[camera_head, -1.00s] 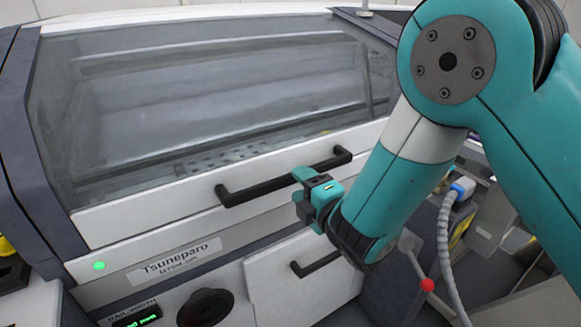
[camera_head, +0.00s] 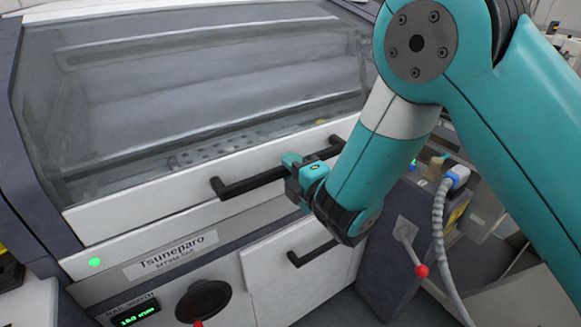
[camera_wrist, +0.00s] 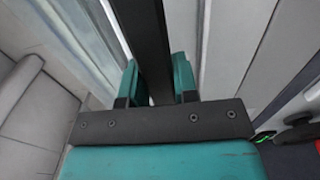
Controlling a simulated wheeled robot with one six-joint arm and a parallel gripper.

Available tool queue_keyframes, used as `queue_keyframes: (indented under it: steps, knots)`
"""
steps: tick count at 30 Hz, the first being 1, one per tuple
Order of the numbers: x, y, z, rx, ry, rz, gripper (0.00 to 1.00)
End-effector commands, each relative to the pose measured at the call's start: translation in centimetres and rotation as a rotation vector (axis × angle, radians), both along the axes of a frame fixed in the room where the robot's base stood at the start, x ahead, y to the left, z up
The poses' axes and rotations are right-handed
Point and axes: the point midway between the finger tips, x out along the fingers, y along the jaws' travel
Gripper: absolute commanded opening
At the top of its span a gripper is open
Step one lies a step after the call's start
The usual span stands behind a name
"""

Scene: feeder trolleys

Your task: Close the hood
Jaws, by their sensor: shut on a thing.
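The hood (camera_head: 200,70) is a large clear window with a white lower panel on the machine's front. In the head view it looks lowered, its white panel just above the label strip; I cannot tell whether it is fully shut. Its black bar handle (camera_head: 252,182) runs across the white panel. My gripper (camera_head: 293,172) is at the right part of the handle and hides some of it. In the wrist view the handle (camera_wrist: 145,40) passes between the two teal fingers of my gripper (camera_wrist: 157,82), which is shut on it.
A lower white panel with a black handle (camera_head: 312,254) is below the hood. A green lamp (camera_head: 95,262), a small display (camera_head: 140,312) and a dark round knob (camera_head: 204,300) are at lower left. A red-knobbed lever (camera_head: 421,271) and a grey cable (camera_head: 440,240) stand at the right.

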Motion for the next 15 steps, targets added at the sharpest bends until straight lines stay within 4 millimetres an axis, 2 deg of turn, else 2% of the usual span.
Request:
queue_keyframes:
  steps: [15]
  knots:
    - [-2.5, -1.4, 6.6, -0.065, 0.097, 0.005, 0.00]
